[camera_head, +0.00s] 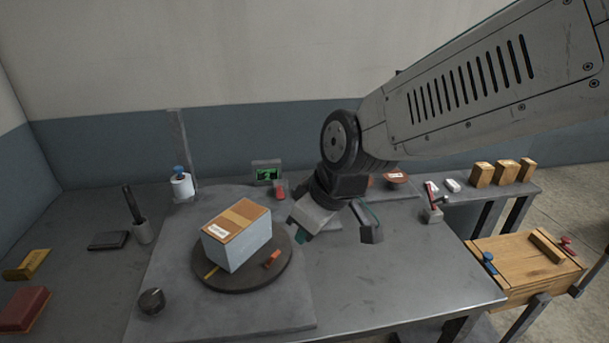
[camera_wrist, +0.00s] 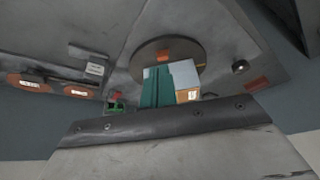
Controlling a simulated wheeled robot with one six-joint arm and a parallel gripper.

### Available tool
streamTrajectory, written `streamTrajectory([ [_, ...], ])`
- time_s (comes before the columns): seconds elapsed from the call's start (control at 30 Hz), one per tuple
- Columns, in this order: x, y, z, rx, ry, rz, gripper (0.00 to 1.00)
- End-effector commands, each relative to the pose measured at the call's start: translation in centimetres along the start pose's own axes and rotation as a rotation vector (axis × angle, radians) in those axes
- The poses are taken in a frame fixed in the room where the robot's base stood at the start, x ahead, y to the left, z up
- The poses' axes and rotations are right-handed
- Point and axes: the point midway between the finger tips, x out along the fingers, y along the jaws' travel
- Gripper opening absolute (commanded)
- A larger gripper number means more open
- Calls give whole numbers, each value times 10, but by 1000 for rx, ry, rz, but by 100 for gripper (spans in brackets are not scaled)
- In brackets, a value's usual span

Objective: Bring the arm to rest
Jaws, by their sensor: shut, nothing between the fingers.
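My arm reaches in from the upper right in the head view. My gripper (camera_head: 303,238) hangs over the table (camera_head: 400,280), just right of the box on the turntable. Its green fingers are together and empty, and they also show in the wrist view (camera_wrist: 169,86). A white box with a brown top and a label (camera_head: 237,243) sits on the round dark turntable (camera_head: 215,281). In the wrist view the fingers cover part of the box (camera_wrist: 187,95).
The table front right is clear.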

Motion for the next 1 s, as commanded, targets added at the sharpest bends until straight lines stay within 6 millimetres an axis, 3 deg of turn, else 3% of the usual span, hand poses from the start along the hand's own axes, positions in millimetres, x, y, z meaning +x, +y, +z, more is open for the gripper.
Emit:
streamTrajectory([
  [0.1, 0, -4, 8, 51, -38, -18, 0],
  [0.17, 1, -10, 24, 93, -100, -37, 0],
  [0.23, -11, -13, 49, 164, -172, -46, 0],
  [0.5, -92, 11, 154, 529, -334, 47, 0],
  [0.7, -147, 17, 227, 798, -353, 164, 0],
  [0.83, -167, 20, 249, 884, -306, 224, 0],
  [1.0, -176, 23, 254, 932, -268, 254, 0],
])
